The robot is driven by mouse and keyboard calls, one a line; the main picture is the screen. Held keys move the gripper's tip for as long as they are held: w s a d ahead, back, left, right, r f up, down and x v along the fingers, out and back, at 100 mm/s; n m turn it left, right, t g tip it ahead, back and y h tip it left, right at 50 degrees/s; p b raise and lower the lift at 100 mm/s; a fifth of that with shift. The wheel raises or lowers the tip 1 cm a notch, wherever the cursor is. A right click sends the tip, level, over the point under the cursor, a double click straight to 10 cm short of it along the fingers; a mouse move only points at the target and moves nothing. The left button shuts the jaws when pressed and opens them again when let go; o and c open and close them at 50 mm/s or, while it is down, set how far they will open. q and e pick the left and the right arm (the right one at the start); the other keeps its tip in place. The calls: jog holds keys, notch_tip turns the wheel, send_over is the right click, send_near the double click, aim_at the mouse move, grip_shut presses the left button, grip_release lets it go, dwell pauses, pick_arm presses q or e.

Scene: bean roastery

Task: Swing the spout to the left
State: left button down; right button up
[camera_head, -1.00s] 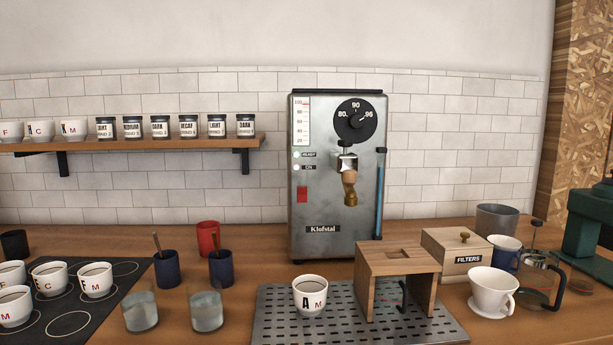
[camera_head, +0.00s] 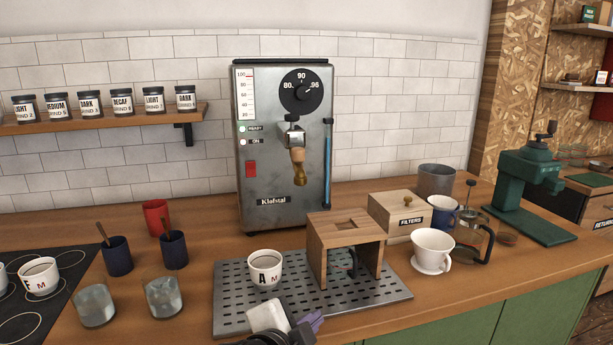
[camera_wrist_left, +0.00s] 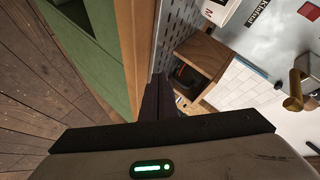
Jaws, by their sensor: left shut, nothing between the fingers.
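The spout (camera_head: 299,173) is a brass nozzle with a wooden part, below a metal valve on the front of the steel Klofstal boiler (camera_head: 262,180). It hangs downward, leaning slightly right. In the left wrist view the spout (camera_wrist_left: 294,103) shows at the right edge, apart from my fingers. My left gripper (camera_head: 315,317) is low at the bottom of the head view, in front of the drip tray, below and well short of the spout. In the left wrist view its dark fingers (camera_wrist_left: 160,92) are together and empty. My right gripper is not in view.
A perforated tray (camera_head: 232,303) holds a white cup (camera_head: 265,268) and a wooden stand (camera_head: 316,239) below the boiler. A filter box (camera_head: 392,222), a white dripper (camera_head: 432,250) and a glass press (camera_head: 473,238) stand right. Two glasses (camera_head: 163,297) stand left. Space directly before the spout is clear.

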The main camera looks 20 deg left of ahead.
aim_at(297, 158)
pick_arm(q)
jog(key=w+a+r+m+t+y, duration=0.1)
jog(key=w+r+m+t, duration=0.25)
jog(key=r, duration=0.95)
jog(key=w+a+r+m+t+y, duration=0.15)
jog(key=w+r, duration=0.35)
jog(key=r, duration=0.7)
jog(key=w+p, duration=0.3)
jog(key=w, duration=0.7)
jog(key=shift+m+t+h, duration=0.35)
jog(key=shift+m+t, duration=0.05)
jog(key=a, duration=0.1)
jog(key=s+a, duration=0.2)
jog(key=a, duration=0.1)
jog(key=shift+s, duration=0.1)
